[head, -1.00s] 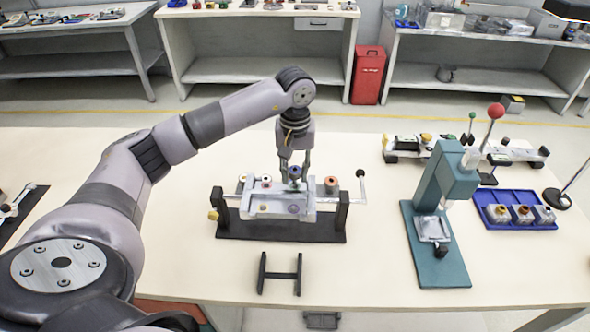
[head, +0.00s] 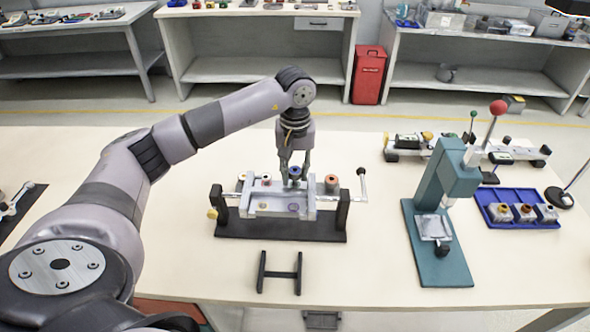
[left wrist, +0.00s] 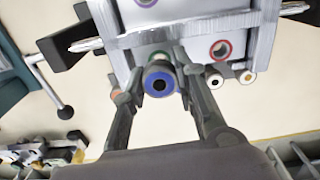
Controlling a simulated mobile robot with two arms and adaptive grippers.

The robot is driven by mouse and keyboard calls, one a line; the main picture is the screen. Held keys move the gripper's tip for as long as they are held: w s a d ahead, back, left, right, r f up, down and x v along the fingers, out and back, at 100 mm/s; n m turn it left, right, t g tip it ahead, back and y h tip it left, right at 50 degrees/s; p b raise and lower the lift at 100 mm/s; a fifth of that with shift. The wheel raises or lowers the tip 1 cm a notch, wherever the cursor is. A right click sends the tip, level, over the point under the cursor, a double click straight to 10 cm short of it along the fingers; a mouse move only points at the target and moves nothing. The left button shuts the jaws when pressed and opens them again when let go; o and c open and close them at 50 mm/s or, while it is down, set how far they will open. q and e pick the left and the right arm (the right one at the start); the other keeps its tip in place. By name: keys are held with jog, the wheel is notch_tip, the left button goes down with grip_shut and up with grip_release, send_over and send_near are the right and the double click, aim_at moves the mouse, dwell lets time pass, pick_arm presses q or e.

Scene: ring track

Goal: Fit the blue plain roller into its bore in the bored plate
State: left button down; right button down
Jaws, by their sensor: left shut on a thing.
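My left gripper (head: 294,168) is shut on the blue roller (head: 296,172), which shows a blue rim and dark centre end-on between the fingers in the left wrist view (left wrist: 158,80). The bored plate (head: 255,211) is a pale grey block in a black stand. The roller is at the plate's far edge in the head view, apart from the blue-ringed bore. Whether it touches the plate cannot be told. My right gripper is not in view.
Other rollers stand along the plate's far side, one orange-brown (head: 332,184). A crank handle (head: 362,180) rises at the stand's right. A black H-shaped rest (head: 280,272) lies in front. A teal press (head: 440,215) and blue tray (head: 512,208) stand to the right.

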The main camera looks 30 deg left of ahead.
aim_at(294, 169)
pick_arm(q)
jog(key=shift+f+b, duration=0.8)
jog(key=shift+f, duration=0.2)
jog(key=c, duration=1.2)
grip_release()
jog(key=shift+r, duration=0.1)
jog(key=shift+r, duration=0.3)
notch_tip(294, 169, up, 11)
jog(key=shift+r, duration=0.1)
